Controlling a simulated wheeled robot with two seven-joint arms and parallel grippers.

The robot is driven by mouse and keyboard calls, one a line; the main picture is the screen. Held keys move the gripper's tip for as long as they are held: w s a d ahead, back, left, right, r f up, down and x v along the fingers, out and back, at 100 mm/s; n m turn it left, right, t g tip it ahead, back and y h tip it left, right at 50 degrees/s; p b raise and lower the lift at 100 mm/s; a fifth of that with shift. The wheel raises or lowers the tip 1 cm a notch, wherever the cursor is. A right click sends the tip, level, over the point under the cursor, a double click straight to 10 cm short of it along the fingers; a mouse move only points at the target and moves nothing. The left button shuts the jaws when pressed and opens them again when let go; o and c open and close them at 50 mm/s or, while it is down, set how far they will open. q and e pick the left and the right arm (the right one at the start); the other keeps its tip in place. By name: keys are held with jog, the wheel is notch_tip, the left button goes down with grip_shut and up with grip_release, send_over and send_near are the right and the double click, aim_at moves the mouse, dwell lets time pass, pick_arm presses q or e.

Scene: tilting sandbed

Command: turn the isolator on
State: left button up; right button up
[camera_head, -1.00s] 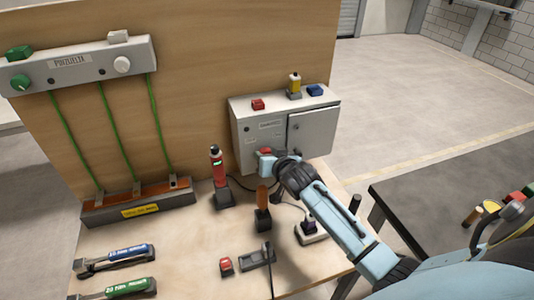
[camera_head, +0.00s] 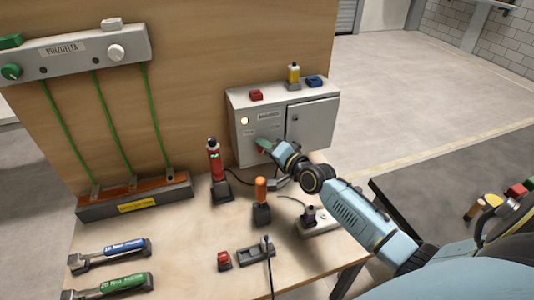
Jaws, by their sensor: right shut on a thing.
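The isolator is on the front of the grey cabinet (camera_head: 255,132), which stands at the back right of the table against the wooden panel. My right gripper (camera_head: 268,148) is at the lower left of the cabinet's front, shut on the isolator handle, which it mostly hides. A green patch (camera_head: 262,142) and a little red show beside the fingertips. The handle's exact angle is hard to tell. A round lamp (camera_head: 244,121) on the cabinet front is bright white. My left gripper is not in view.
Red (camera_head: 256,95) and blue (camera_head: 314,81) blocks and a yellow bottle (camera_head: 293,74) are on the cabinet top. A red cylinder (camera_head: 214,160), an orange-handled tool (camera_head: 261,190) and a socket block (camera_head: 318,222) stand in front.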

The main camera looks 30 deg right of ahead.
jog(key=shift+f+m+b, duration=0.1)
jog(key=shift+m+b, duration=0.4)
jog(key=shift+t, duration=0.3)
jog(key=o, duration=1)
jog(key=s, duration=0.4)
jog(key=s+d+r, duration=0.1)
jog(key=s, duration=0.3)
jog(key=s+d, duration=0.1)
jog(key=s, duration=0.4)
jog(key=shift+s+r, duration=0.1)
jog(key=shift+r, duration=0.3)
jog(key=shift+a, duration=0.1)
